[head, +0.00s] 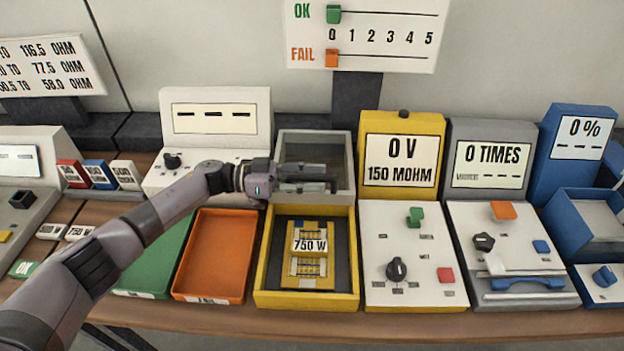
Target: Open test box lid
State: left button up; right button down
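The test box (262,284) is a yellow open-topped box on the table, in the middle of the head view. Its grey-framed lid with a see-through pane (342,142) stands raised at the box's back edge. A yellow mesh piece with a "750 W" tag (309,246) lies on the dark floor of the box. My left gripper (332,178) is in front of the lower part of the raised lid, fingers pointing right. Its fingers are apart with nothing seen between them. I cannot tell whether it touches the lid. My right gripper is not in view.
An orange tray (217,250) and a green tray (160,258) lie left of the box, under or near my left arm. A yellow meter panel (402,165), a grey panel (490,168) and a blue box (585,222) stand to the right. Little table is free.

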pick_arm(q)
jog(key=shift+a, duration=0.1)
jog(key=shift+a, duration=0.3)
jog(key=a, duration=1.1)
jog(key=shift+s+a, duration=0.15)
